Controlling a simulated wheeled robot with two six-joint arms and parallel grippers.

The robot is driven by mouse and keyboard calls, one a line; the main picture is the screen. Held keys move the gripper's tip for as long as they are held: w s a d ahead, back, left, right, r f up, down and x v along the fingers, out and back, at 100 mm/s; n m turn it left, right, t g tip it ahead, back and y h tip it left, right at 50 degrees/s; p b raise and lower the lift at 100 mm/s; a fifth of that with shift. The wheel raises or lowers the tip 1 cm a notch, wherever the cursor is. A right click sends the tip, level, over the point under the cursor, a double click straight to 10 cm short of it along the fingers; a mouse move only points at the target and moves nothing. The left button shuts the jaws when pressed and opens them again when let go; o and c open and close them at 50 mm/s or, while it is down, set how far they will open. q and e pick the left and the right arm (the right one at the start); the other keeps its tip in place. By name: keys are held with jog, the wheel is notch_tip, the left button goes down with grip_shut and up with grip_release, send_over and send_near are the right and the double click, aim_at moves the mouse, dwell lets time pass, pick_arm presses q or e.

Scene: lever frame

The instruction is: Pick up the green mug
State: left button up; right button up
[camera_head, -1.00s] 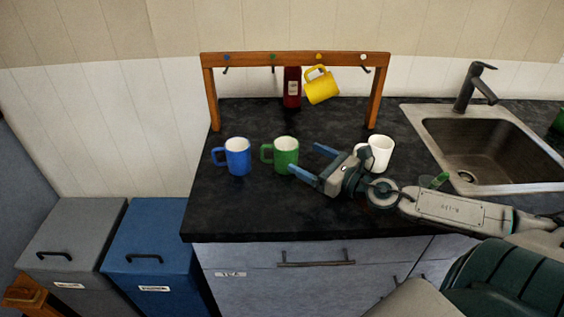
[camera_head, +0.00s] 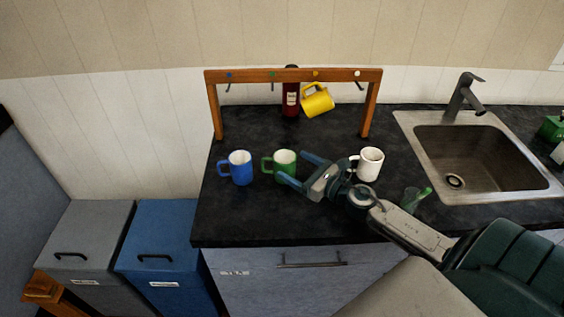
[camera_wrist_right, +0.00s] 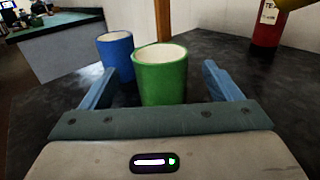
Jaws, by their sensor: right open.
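The green mug (camera_head: 285,162) stands upright on the dark counter, its handle toward the left in the head view. My right gripper (camera_head: 296,170) comes in from the right, open, with its blue fingers pointing at the mug. In the right wrist view the green mug (camera_wrist_right: 160,77) shows between the two spread fingers of the right gripper (camera_wrist_right: 157,88); I cannot tell how deep it sits between them. The mug's handle is hidden in the wrist view. My left gripper is not in view.
A blue mug (camera_head: 238,167) stands close left of the green one, and a white mug (camera_head: 369,164) stands to the right. A wooden frame (camera_head: 290,76) behind holds a hanging yellow mug (camera_head: 318,101).

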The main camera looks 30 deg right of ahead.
aim_at(277, 156)
jog(key=shift+w+r+p, duration=0.1)
jog(key=shift+w+p, duration=0.25)
jog(key=shift+p, duration=0.15)
jog(key=p+x, duration=0.3)
jog(key=x, duration=0.1)
jog(key=shift+w+a+f, duration=0.15)
jog(key=shift+w+f, duration=0.15)
jog(key=c, duration=1.2)
jog(key=shift+r, duration=0.1)
jog(key=shift+r+p, duration=0.6)
jog(key=shift+r, duration=0.3)
jog(key=shift+s+a+r+p, duration=0.15)
jog(key=shift+r+p, duration=0.15)
jog(key=shift+r, duration=0.2)
jog(key=shift+s+r+p, duration=0.1)
jog(key=shift+r+p, duration=0.2)
jog(key=shift+r, duration=0.2)
jog(key=s+a+r+p, duration=0.1)
jog(key=s+a+p, duration=0.1)
jog(key=s+a, duration=0.8)
jog(key=shift+s, duration=0.9)
